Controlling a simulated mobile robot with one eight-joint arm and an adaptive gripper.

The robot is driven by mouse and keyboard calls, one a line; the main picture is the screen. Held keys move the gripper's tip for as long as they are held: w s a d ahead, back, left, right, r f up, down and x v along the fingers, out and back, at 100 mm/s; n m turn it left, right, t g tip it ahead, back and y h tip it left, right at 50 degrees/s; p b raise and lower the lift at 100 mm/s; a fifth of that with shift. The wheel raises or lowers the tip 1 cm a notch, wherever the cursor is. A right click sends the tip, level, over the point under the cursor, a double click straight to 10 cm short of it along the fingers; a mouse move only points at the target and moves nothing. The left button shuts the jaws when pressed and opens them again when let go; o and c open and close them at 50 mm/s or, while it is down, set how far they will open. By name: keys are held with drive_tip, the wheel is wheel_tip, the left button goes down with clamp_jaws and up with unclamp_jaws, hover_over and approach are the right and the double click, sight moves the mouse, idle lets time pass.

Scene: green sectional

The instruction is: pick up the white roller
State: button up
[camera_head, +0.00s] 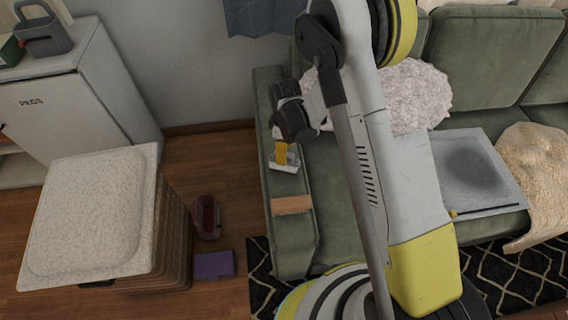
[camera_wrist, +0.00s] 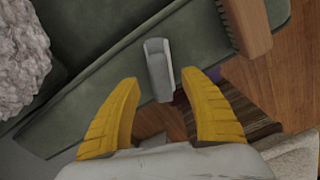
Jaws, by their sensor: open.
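The white roller (camera_wrist: 157,62) lies on the arm of the green sofa. In the wrist view it sits just beyond and between the yellow fingertips of my gripper (camera_wrist: 160,78). My gripper is open, and a gap shows on both sides of the roller's near end. In the head view my gripper (camera_head: 281,154) is over the sofa arm, and its yellow finger partly hides the white roller (camera_head: 285,166). I cannot tell from these views how high the fingertips are above the sofa arm.
A wooden brush (camera_head: 291,205) lies near the roller on the sofa arm (camera_head: 291,245). A fluffy white cushion (camera_head: 415,95) is on the seat. A lidded hamper (camera_head: 90,215), a red object (camera_head: 207,217) and a purple box (camera_head: 214,265) stand on the floor left of the sofa.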

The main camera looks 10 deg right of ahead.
wheel_tip(320, 180, down, 4)
drive_tip(key=shift+a+b, duration=0.15)
drive_tip(key=shift+b, duration=0.6)
drive_tip(key=shift+r, duration=0.1)
clamp_jaws()
drive_tip(key=shift+r, duration=0.1)
wheel_tip(320, 180, up, 5)
drive_tip(key=shift+f+p, duration=0.2)
drive_tip(key=shift+p, duration=1.05)
drive_tip(key=s+d+r+p, duration=0.3)
drive_tip(key=d+r, duration=0.3)
drive_tip(key=d, duration=0.5)
drive_tip(key=shift+s, duration=0.4)
drive_tip(key=shift+r, duration=0.1)
